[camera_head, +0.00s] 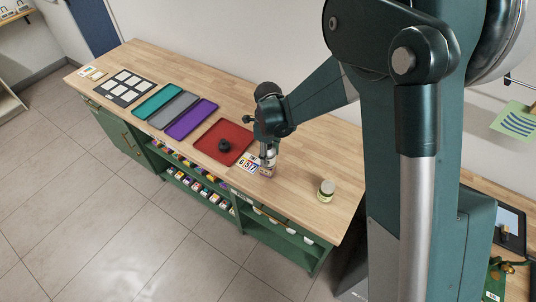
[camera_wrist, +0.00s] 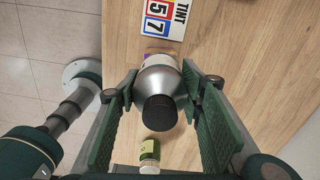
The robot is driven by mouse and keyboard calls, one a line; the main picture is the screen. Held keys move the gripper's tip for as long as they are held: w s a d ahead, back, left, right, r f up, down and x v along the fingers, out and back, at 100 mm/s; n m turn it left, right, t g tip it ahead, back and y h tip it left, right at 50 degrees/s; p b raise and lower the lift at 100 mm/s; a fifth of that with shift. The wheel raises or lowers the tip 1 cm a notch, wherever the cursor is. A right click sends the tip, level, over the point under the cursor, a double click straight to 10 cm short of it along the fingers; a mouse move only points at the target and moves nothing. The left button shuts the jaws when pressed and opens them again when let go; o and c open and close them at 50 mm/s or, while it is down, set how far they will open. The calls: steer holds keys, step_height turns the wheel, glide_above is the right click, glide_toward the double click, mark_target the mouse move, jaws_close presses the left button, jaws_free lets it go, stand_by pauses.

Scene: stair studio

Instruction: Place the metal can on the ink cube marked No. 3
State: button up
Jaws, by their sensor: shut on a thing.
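The metal can (camera_wrist: 160,75), silver with a black cap, is between the fingers of my gripper (camera_wrist: 160,100) in the wrist view. My gripper is shut on it. In the head view my gripper (camera_head: 268,150) is low over the wooden counter, right of the red tray, beside the number cards, with the can mostly hidden. A small purple and orange edge (camera_wrist: 147,56) shows behind the can in the wrist view; I cannot tell whether it is an ink cube or whether the can touches it. No No. 3 mark is readable.
Number cards (camera_head: 246,163) lie beside my gripper. A jar (camera_head: 326,190) with a pale lid stands to the right. The red tray (camera_head: 205,146) holds a dark round thing (camera_head: 224,145). Purple (camera_head: 191,119), grey (camera_head: 173,110) and teal (camera_head: 157,101) trays lie farther left. Counter around the jar is clear.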

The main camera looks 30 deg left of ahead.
steer(key=shift+f, duration=0.1)
steer(key=o, duration=1.1)
steer(key=shift+c, duration=0.2)
steer(key=shift+r, duration=6.15)
steer(key=shift+d, duration=0.1)
